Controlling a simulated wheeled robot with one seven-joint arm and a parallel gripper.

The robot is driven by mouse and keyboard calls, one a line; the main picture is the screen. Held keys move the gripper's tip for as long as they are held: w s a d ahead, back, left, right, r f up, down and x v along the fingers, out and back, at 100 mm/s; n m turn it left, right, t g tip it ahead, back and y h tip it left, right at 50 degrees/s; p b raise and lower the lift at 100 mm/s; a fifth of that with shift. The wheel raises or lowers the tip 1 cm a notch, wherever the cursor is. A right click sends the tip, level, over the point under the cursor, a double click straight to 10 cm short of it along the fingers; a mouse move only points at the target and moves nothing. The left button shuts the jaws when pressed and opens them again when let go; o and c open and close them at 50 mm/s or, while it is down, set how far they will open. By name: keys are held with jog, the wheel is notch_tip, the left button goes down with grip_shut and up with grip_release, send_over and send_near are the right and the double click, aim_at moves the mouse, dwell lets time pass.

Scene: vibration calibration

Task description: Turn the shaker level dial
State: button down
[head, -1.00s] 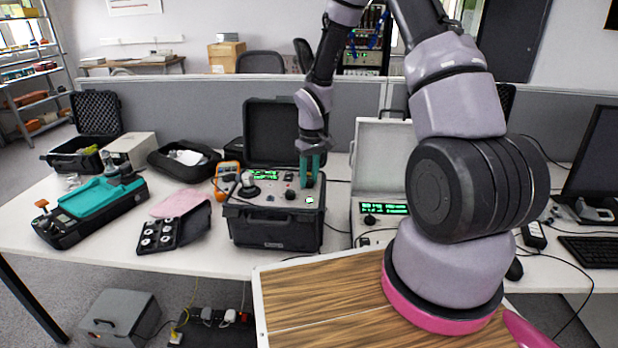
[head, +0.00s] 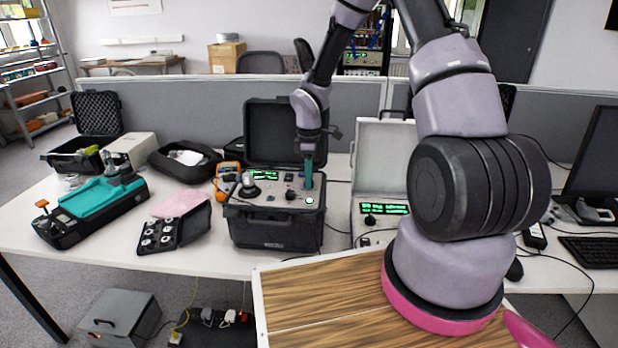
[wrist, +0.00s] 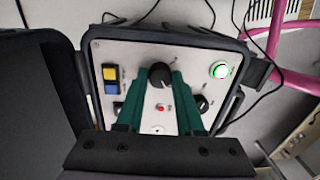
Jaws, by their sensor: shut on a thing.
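The black case (head: 272,232) stands open on the table with a control panel on top. In the wrist view its pale panel (wrist: 135,55) carries a large black dial (wrist: 161,78) with a light pointer mark. My gripper (wrist: 161,73) has its two green fingers on either side of this dial and is shut on it. In the head view my gripper (head: 308,180) points down at the right part of the panel, and the dial is hidden there. I cannot read the dial's label.
The panel also holds a smaller black knob (wrist: 202,103), a lit green button (wrist: 219,70), a red button (wrist: 160,108) and yellow and blue switches (wrist: 109,73). The raised lid (head: 270,130) stands behind my gripper. A white case (head: 383,165) is at the right.

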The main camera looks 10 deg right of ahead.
jog(key=shift+n, duration=0.9)
jog(key=c, duration=0.5)
grip_release()
jog(key=shift+c, duration=0.2)
notch_tip(320, 180, up, 11)
jog(key=shift+w, duration=0.3)
jog(key=shift+f, duration=0.1)
